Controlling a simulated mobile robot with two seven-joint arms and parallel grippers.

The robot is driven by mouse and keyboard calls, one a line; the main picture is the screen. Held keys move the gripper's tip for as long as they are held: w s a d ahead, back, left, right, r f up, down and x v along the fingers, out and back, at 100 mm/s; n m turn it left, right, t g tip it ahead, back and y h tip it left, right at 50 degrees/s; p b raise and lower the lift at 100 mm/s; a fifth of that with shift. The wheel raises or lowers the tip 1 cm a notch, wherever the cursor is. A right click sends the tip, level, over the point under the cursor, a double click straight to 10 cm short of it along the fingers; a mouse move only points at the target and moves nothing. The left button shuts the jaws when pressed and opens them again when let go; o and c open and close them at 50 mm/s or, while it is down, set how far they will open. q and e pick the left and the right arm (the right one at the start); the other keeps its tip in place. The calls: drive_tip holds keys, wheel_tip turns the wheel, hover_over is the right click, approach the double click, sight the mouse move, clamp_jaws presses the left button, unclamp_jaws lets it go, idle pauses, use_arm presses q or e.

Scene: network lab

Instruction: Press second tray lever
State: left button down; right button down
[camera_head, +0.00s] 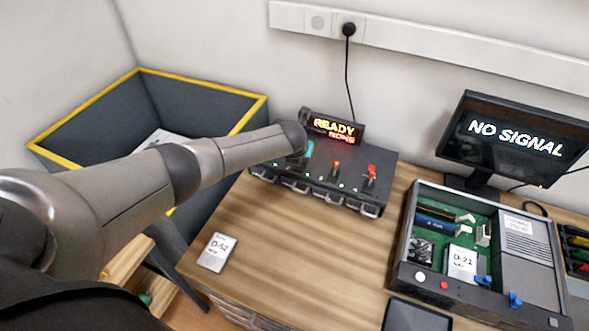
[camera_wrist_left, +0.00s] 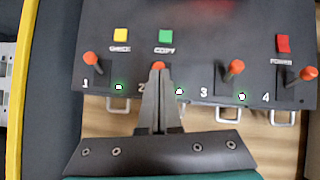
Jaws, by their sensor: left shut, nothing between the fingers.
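The black tray unit (camera_head: 350,190) stands at the back of the wooden desk, its sign reading "READY" over a second red line. In the left wrist view its orange-knobbed levers are numbered: lever 1 (camera_wrist_left: 89,59), lever 2 (camera_wrist_left: 158,66), lever 3 (camera_wrist_left: 236,67) and lever 4 (camera_wrist_left: 308,74). My left gripper (camera_wrist_left: 158,74) is shut and empty, its fingertips right in front of lever 2, hiding most of it. Only the top of its knob shows; I cannot tell whether they touch. In the head view my arm hides levers 1 and 2. My right gripper is out of view.
Yellow (camera_wrist_left: 120,35), green (camera_wrist_left: 166,36) and red (camera_wrist_left: 283,43) buttons sit behind the levers. An open computer case (camera_head: 480,245) and a "NO SIGNAL" monitor (camera_head: 515,138) stand right. A D-52 drive (camera_head: 216,252) lies front left. A yellow-rimmed bin (camera_head: 100,98) stands left.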

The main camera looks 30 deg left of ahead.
use_arm(q)
drive_tip(key=shift+w, duration=0.2)
drive_tip(key=shift+r, duration=0.2)
drive_tip(key=shift+r+p, duration=0.7)
drive_tip(key=shift+p, duration=0.1)
